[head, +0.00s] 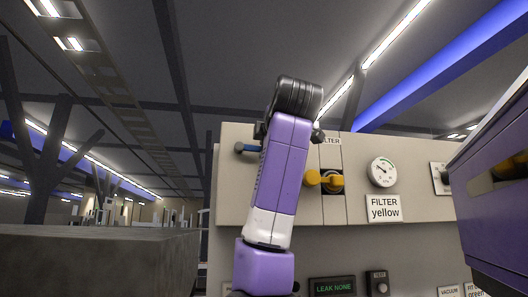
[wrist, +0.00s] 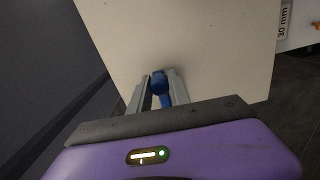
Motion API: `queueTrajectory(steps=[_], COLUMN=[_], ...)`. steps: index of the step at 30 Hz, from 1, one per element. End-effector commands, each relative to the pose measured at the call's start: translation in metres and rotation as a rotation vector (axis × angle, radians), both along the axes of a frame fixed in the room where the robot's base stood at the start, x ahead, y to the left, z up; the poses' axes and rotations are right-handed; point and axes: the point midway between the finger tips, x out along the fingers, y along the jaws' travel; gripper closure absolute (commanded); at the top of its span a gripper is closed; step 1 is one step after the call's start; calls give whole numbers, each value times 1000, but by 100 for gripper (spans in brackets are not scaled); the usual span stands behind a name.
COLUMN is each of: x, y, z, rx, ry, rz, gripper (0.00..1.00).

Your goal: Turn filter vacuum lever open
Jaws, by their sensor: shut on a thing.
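A blue lever (wrist: 159,80) stands out from the pale panel in the wrist view. My gripper (wrist: 161,88) has one finger on each side of it and is shut on it. In the head view a blue handle end (head: 248,148) sticks out left of my purple arm, seemingly the same lever; my gripper is hidden behind the arm there. A yellow lever (head: 324,180) sits on the panel right of my arm, its handle pointing left. A sign reading "FILTER yellow" (head: 384,208) is to its right. A label above the yellow lever ends in "LTER", its start hidden.
A round gauge (head: 383,172) is above the sign. A "LEAK NONE" display (head: 333,287) and a switch box (head: 377,283) sit lower down. A purple box (head: 492,215) stands close at the right. A grey block (head: 95,262) is at the left.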

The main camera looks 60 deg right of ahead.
Motion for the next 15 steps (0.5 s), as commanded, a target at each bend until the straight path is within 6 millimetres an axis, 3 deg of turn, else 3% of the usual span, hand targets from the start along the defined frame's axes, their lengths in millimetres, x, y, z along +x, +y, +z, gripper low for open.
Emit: queueTrajectory(steps=[15], x=[2], y=[2], z=[6], rx=[-51], ry=[58], rz=[6], gripper=[100])
